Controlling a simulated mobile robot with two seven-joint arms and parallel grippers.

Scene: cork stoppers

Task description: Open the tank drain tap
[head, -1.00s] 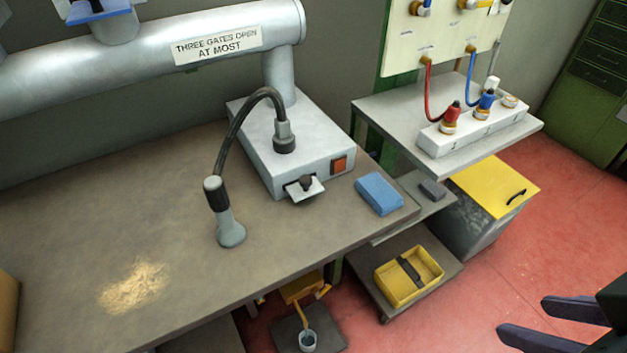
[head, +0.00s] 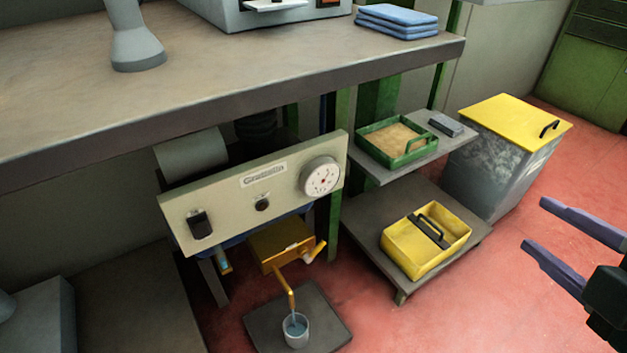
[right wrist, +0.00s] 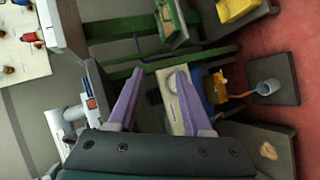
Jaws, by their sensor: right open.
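Under the bench, below a cream panel (head: 255,190), is a yellow-orange box (head: 280,245) with a thin bent spout (head: 288,285) and a short lever with a pale end (head: 315,251). I take these as the drain tap fittings; whether it is open I cannot tell. The spout points down into a clear cup (head: 295,330) with bluish contents. My right gripper (head: 535,224) is open and empty, well to the right of the tap, over the red floor. In the right wrist view its spread fingers (right wrist: 160,72) show with the panel (right wrist: 172,102) and cup (right wrist: 268,88) beyond.
The bench edge (head: 240,105) overhangs the panel. A two-level shelf holds a green tray (head: 375,150) and a yellow caddy (head: 425,240). A yellow-lidded bin (head: 485,175) stands at right. Red floor (head: 470,300) is free between shelf and gripper.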

